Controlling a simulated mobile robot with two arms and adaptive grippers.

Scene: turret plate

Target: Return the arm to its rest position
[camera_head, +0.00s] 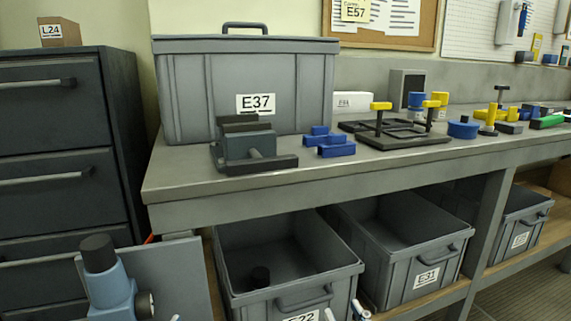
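A blue arm link of mine with a dark round cap (100,268) rises at the lower left, in front of a flat grey panel (178,275). My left gripper does not show.
The grey workbench (185,187) carries a lidded grey box E37 (200,95), a vise (250,145), blue blocks (335,150) and a black frame (410,140). Open bins (340,258) stand on the shelf below. A dark drawer cabinet (50,140) stands left.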

